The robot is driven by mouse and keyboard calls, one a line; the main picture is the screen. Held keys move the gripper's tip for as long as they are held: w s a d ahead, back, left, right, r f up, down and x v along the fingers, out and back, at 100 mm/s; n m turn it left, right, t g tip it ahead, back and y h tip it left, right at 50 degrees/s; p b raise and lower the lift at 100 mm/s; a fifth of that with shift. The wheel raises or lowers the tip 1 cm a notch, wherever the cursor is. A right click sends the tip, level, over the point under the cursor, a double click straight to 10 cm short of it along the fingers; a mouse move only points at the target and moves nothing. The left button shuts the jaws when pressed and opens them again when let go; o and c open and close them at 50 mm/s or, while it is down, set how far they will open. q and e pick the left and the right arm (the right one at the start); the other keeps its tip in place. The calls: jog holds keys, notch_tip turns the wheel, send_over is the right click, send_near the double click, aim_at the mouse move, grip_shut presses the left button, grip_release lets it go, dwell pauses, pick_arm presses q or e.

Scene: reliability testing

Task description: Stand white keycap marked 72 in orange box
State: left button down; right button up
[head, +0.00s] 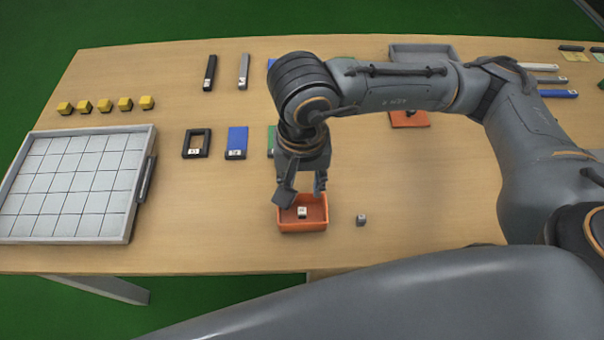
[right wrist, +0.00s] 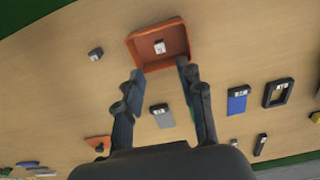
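The orange box (head: 303,227) stands near the table's front edge, and its open top also shows in the right wrist view (right wrist: 176,44). A small white keycap (head: 301,212) sits inside it on the floor, with a dark mark on its top face too small to read; it also shows in the right wrist view (right wrist: 159,47). My right gripper (head: 303,192) is over the box with its fingers spread and nothing between them; its fingers also show in the right wrist view (right wrist: 164,74). My left gripper is not in view.
A small grey keycap (head: 361,219) lies just right of the box. A white gridded tray (head: 135,190) is at the left, with several yellow pieces (head: 104,105) behind it. A black frame (head: 196,144) and a blue block (head: 236,143) lie further back. Another orange container (head: 420,121) is partly hidden behind my arm.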

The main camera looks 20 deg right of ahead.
jog(key=shift+r, duration=1.6)
